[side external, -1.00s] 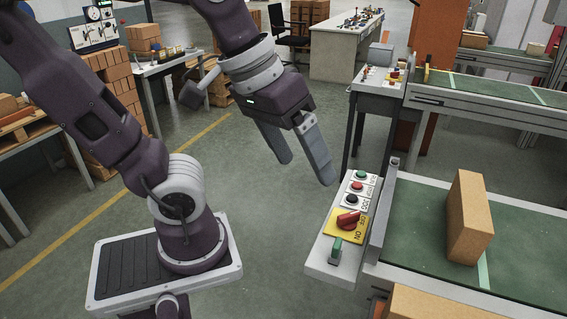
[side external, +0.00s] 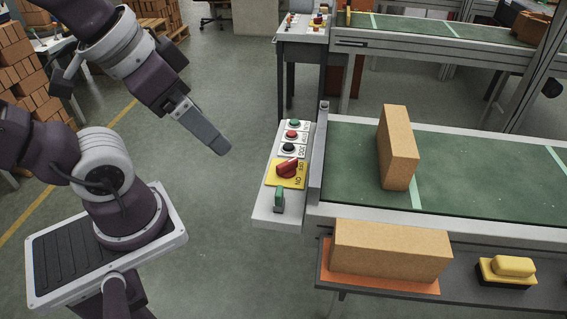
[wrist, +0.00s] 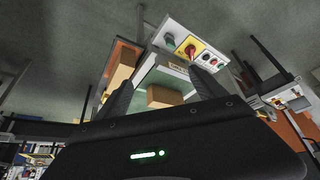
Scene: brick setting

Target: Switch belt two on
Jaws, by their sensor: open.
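The near control panel (side external: 262,212) stands beside the near belt (side external: 345,165). It carries a red rotary switch (side external: 287,168) on a yellow plate marked ON and OFF, a green lever (side external: 279,198), and green, red and black buttons. I cannot tell for sure which mark the knob points at. My gripper (side external: 215,140) hangs in the air left of the panel, empty and apart from it. In the wrist view its two fingers are spread (wrist: 163,80), with the red switch (wrist: 190,49) visible beyond them. A belt label there is too small to read surely.
A carton (side external: 398,148) stands on the near belt and another (side external: 390,252) lies on an orange mat in front. A yellow-topped object (side external: 508,270) is to its right. A second panel (side external: 305,32) stands by the far belt (side external: 430,32). The floor left of the near panel is clear.

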